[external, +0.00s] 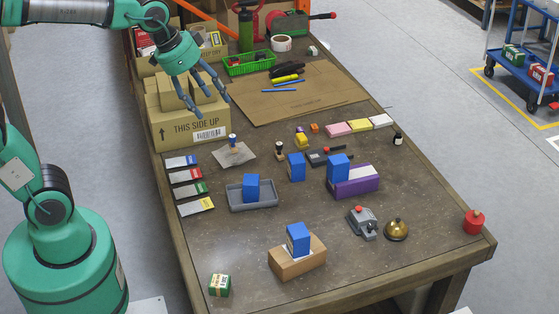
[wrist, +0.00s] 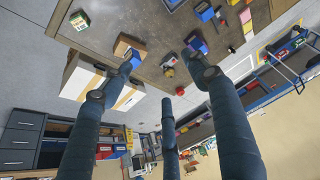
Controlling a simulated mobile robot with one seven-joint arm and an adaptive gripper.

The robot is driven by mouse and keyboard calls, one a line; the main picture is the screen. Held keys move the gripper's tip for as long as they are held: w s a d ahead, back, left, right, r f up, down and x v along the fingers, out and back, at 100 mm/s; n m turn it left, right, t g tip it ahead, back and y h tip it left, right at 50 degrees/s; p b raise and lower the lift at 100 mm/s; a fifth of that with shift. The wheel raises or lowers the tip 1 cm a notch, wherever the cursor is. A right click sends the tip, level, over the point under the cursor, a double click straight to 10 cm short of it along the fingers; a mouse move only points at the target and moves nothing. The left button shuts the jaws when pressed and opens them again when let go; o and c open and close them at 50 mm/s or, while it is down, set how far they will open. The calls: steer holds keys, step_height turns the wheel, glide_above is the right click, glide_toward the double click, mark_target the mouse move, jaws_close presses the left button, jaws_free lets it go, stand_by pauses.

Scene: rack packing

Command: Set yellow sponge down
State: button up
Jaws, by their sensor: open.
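My gripper (external: 209,102) hangs above the back left of the workbench, near the cardboard cartons, with its three fingers spread. It also shows in the wrist view (wrist: 165,72), open with nothing between the fingers. I cannot single out the sponge for certain. A flat yellow block (external: 359,126) lies between a pink block (external: 338,129) and a white block (external: 382,121) toward the right of the bench. A smaller yellow object (external: 301,141) stands left of them. Both are well apart from my gripper.
Cartons (external: 190,130) stand just below my gripper. Blue boxes stand on a grey tray (external: 265,202), the bare bench, a purple box (external: 355,187) and a brown box (external: 283,266). A bell (external: 397,230) sits front right. A cardboard sheet (external: 310,100) lies behind.

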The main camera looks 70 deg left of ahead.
steer(key=s+d+f, duration=0.1)
steer(key=s+d, duration=0.1)
steer(key=s, duration=0.6)
steer(key=s+d+f, duration=0.1)
steer(key=s+d, duration=0.1)
steer(key=s, duration=0.7)
steer(key=shift+d+f+t, duration=0.3)
